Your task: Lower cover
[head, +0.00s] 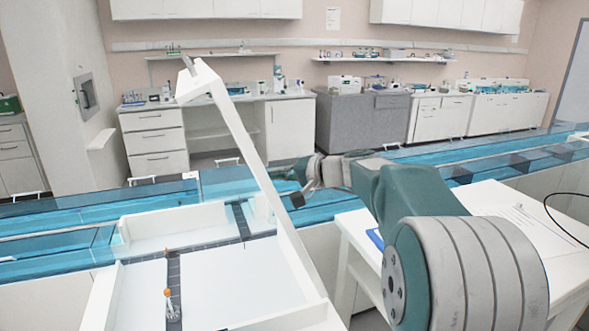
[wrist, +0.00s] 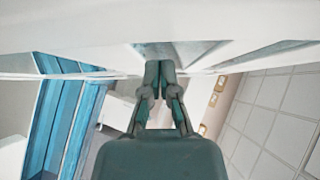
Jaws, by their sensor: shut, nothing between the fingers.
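The cover (head: 240,130) is a white panel that stands raised and steeply tilted over the white box in the head view, seen nearly edge-on. A small dark piece sits at its upper end. My gripper (head: 296,199) is shut and empty at the right side of the cover, around its middle height. In the wrist view the closed fingertips (wrist: 160,66) point at a broad white surface, which appears to be the cover (wrist: 80,28). I cannot tell whether they touch it. The white box (head: 112,300) is open below, with a dark track (head: 173,278) inside.
Small orange-topped items (head: 168,292) stand on the track. Long blue transparent channels (head: 45,222) run across behind the box. A white table (head: 510,215) with a paper stands at the right, under my arm. Lab benches (head: 290,125) line the back wall.

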